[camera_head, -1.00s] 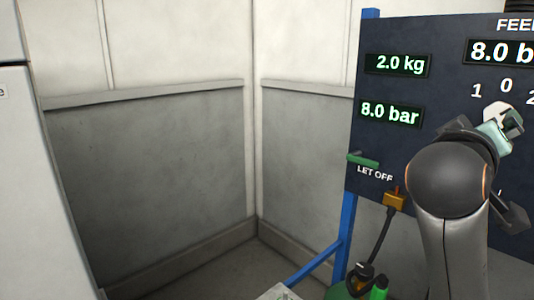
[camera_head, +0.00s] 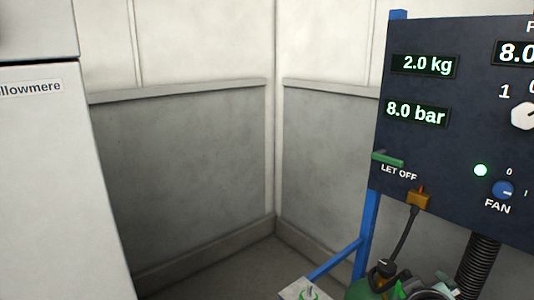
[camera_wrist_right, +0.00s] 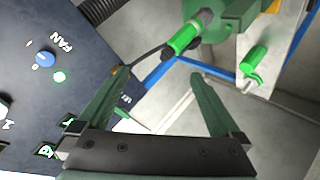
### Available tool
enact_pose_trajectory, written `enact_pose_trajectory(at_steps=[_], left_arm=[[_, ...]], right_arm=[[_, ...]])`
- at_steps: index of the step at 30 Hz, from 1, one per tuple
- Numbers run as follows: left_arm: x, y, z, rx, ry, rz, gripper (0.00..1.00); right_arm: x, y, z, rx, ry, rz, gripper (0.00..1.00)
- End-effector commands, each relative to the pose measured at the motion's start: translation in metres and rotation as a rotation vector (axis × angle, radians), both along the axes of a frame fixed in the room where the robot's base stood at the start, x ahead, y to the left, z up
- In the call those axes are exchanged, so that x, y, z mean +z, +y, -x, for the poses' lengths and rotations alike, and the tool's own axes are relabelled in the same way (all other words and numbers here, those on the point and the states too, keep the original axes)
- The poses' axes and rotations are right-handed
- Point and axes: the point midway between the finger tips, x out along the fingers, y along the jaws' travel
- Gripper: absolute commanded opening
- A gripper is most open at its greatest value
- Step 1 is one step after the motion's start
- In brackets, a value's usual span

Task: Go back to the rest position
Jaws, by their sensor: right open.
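My right gripper (camera_wrist_right: 160,76) is open and empty in the right wrist view. Its two green fingers point away over the floor, beside the dark panel (camera_wrist_right: 30,35) and below a green cylinder-like body (camera_wrist_right: 232,22). Nothing is between the fingers. In the head view my right arm no longer covers the panel (camera_head: 440,80). A grey and green shape at the bottom right edge there is too cut off to tell whether it is my gripper. My left gripper is not in view.
The panel carries a blue FAN knob (camera_head: 503,189), a lit green lamp (camera_head: 480,170), a green LET OFF lever (camera_head: 388,159) and displays reading 2.0 kg and 8.0 bar. Its blue frame (camera_head: 366,235) stands right. A white cabinet (camera_head: 55,180) stands left. The corner between looks clear.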

Motion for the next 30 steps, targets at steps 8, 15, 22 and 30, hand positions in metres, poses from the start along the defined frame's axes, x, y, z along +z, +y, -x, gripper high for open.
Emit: enact_pose_trajectory(at_steps=[8,15,22,30], left_arm=[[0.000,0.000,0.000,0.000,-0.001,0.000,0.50],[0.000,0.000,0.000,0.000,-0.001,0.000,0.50],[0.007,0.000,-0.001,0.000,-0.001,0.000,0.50],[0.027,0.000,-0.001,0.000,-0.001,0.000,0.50]], right_arm=[[-0.133,0.035,0.085,0.055,0.260,-0.260,1.00],[-0.197,0.061,0.170,0.029,0.441,-0.467,1.00],[-0.224,0.079,0.218,0.000,0.517,-0.600,1.00],[-0.253,0.097,0.187,0.090,0.348,-0.646,1.00]])
